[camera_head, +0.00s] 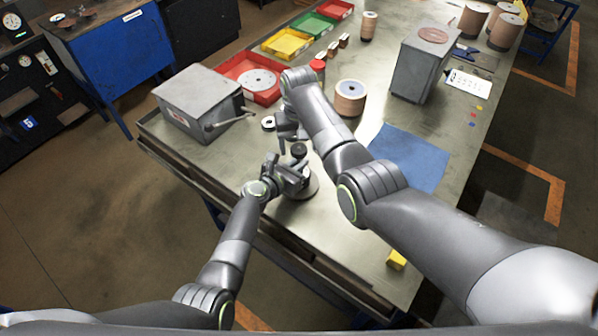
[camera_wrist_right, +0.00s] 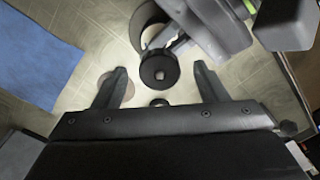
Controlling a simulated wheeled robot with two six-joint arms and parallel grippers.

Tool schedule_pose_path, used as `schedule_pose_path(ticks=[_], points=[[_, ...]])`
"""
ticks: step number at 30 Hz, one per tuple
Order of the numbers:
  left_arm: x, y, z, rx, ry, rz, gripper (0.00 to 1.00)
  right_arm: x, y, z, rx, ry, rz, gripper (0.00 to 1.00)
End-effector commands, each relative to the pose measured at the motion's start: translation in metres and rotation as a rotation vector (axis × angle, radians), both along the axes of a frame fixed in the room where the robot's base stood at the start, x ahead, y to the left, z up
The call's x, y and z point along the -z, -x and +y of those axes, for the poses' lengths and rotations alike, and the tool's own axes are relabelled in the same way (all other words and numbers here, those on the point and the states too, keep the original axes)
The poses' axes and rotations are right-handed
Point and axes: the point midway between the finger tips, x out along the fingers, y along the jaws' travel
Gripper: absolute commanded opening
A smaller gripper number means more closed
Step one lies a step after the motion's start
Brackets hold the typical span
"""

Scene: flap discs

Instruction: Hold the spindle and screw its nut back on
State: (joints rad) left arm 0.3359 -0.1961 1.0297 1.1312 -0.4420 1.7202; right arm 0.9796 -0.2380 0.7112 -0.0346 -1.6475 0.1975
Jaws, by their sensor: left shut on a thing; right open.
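The spindle stands on the bench in the head view, with a dark round top (camera_head: 298,150) and a wide round base (camera_head: 311,187). My left gripper (camera_head: 292,172) is shut on it below the top. In the right wrist view the dark round top (camera_wrist_right: 160,70) with a grey centre shows just beyond my right fingertips, and part of the base (camera_wrist_right: 146,22) shows behind it. My right gripper (camera_wrist_right: 160,75) is open above the spindle, with nothing clasped. A small dark round piece (camera_wrist_right: 160,102) shows near its palm, partly hidden. I cannot tell which piece is the nut.
A grey box with a lever (camera_head: 200,100) stands left. A small ring (camera_head: 268,122) lies near my right gripper. A red tray (camera_head: 262,93) holds a disc. A disc stack (camera_head: 350,98), a grey stand (camera_head: 418,65) and a blue mat (camera_head: 410,155) lie right. A yellow block (camera_head: 396,260) is near the front.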

Motion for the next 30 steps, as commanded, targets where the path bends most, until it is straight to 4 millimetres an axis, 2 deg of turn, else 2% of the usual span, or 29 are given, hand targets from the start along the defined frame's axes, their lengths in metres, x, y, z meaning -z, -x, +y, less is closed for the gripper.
schedule_pose_path(ticks=[5,9,15,21,30], points=[[0.000,0.000,0.000,0.000,0.000,0.000,0.00,-0.028,-0.001,0.001,-0.001,-0.002,-0.006,0.66],[0.000,0.000,0.000,0.000,0.000,0.000,0.00,-0.060,-0.001,0.001,-0.001,-0.002,-0.007,0.66],[0.000,0.000,0.000,0.000,0.000,0.000,0.00,-0.097,-0.001,0.000,-0.001,-0.001,-0.005,0.66],[0.000,0.000,0.000,0.000,0.000,0.000,0.00,-0.113,-0.001,0.000,0.000,0.000,-0.002,0.66],[0.000,0.000,0.000,0.000,0.000,0.000,0.00,-0.115,-0.001,0.000,0.000,0.000,-0.001,0.66]])
